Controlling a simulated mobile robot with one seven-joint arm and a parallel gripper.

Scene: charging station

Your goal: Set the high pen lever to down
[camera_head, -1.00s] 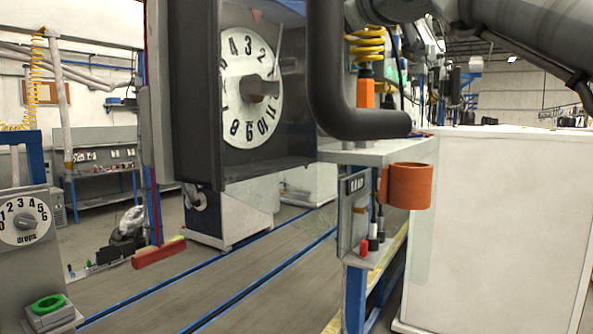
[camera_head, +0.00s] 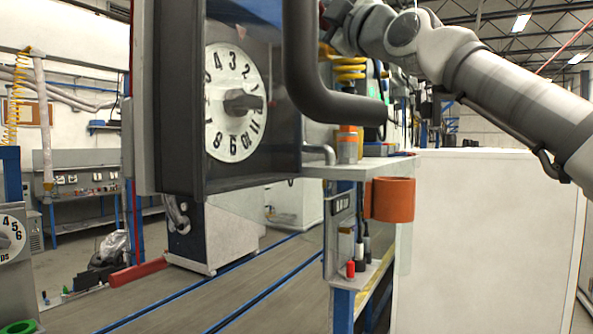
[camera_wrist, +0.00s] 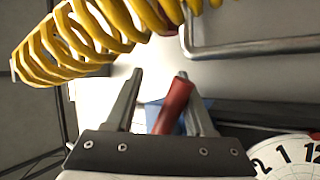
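My gripper (camera_wrist: 160,75) is open in the wrist view, its two fingers apart. A slim red bar (camera_wrist: 175,102), which may be the pen lever, shows between the fingers, nearer the right one; I cannot tell its depth or whether it touches. A blue piece (camera_wrist: 157,113) lies behind it. In the head view my arm (camera_head: 500,85) reaches in from the right towards the top middle, and my fingers cannot be made out there. No lever can be clearly identified in the head view.
A large numbered dial (camera_head: 222,130) sits on the dark panel; a dial also shows in the wrist view (camera_wrist: 286,165). A yellow coil (camera_wrist: 75,40) and metal bar (camera_wrist: 255,47) are close to my gripper. A thick black pipe (camera_head: 310,85), an orange cup (camera_head: 390,198) and a white cabinet (camera_head: 490,240) stand near.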

